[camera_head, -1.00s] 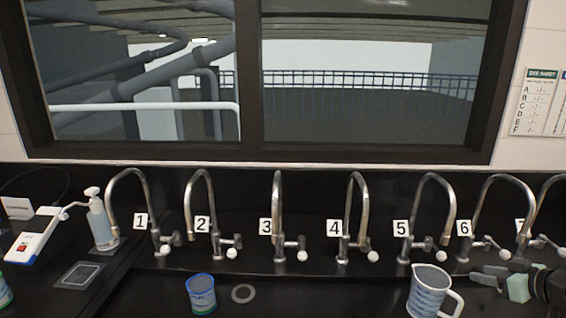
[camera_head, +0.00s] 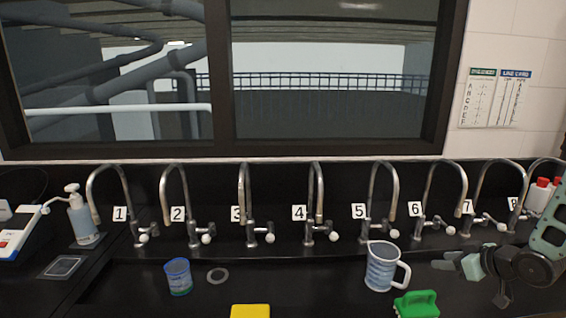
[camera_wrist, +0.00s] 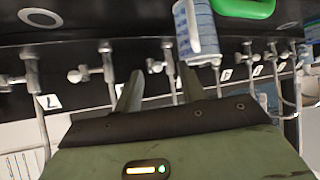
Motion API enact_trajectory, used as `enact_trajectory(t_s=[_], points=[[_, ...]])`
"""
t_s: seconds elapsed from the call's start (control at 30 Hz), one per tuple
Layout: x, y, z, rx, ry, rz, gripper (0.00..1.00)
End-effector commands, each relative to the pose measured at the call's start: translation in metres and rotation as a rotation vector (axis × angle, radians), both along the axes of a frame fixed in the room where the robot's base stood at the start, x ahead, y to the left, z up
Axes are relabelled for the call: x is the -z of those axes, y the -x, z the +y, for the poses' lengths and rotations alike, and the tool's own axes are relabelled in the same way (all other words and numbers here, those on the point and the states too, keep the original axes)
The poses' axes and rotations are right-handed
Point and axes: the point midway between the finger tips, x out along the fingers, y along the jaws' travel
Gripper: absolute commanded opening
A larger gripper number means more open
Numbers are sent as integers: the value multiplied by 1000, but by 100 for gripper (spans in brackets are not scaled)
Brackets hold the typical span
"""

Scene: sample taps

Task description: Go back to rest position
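My gripper (camera_head: 458,264) is at the right of the counter in the head view, low in front of taps 6 and 7. In the wrist view its two fingers (camera_wrist: 158,88) stand apart with nothing held between them. A measuring jug with a handle (camera_head: 380,268) stands upright left of the gripper, apart from it in the head view. The jug also shows at the top of the wrist view (camera_wrist: 198,30). Numbered curved taps (camera_head: 247,205) stand in a row along the wall.
A blue-rimmed beaker (camera_head: 178,277) stands at left beside a grey ring (camera_head: 217,275). A yellow block (camera_head: 250,311) and a green brush-like item (camera_head: 417,304) lie at the front edge of view. A pump bottle (camera_head: 82,215) stands far left; red-capped bottles (camera_head: 540,192) stand far right.

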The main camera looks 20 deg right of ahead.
Motion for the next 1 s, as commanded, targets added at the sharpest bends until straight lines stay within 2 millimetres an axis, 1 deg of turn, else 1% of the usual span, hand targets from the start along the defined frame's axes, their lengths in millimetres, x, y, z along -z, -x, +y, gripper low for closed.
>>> enact_trajectory(t_s=[0.03,0.17,0.27,0.37,0.47,0.5,0.57,0.6,0.67,0.7,0.77,0.8,0.87,0.9,0.97,1.0], points=[[-2,-7,8,-13,12,14,40],[-7,-22,28,-31,43,64,40],[-12,-33,49,-48,72,110,40],[-19,-44,78,-69,104,166,40],[-29,-53,121,-99,144,235,40],[-34,-53,142,-112,160,268,40],[-42,-50,173,-130,183,317,40],[-47,-46,195,-144,196,349,40],[-53,-35,227,-165,214,400,40],[-58,-26,248,-181,223,432,40],[-65,-8,279,-206,238,482,40],[-70,6,299,-223,246,516,40],[-77,30,327,-254,260,566,40],[-81,49,345,-275,267,602,40],[-86,79,368,-309,279,655,40],[-90,98,381,-331,285,688,40]])
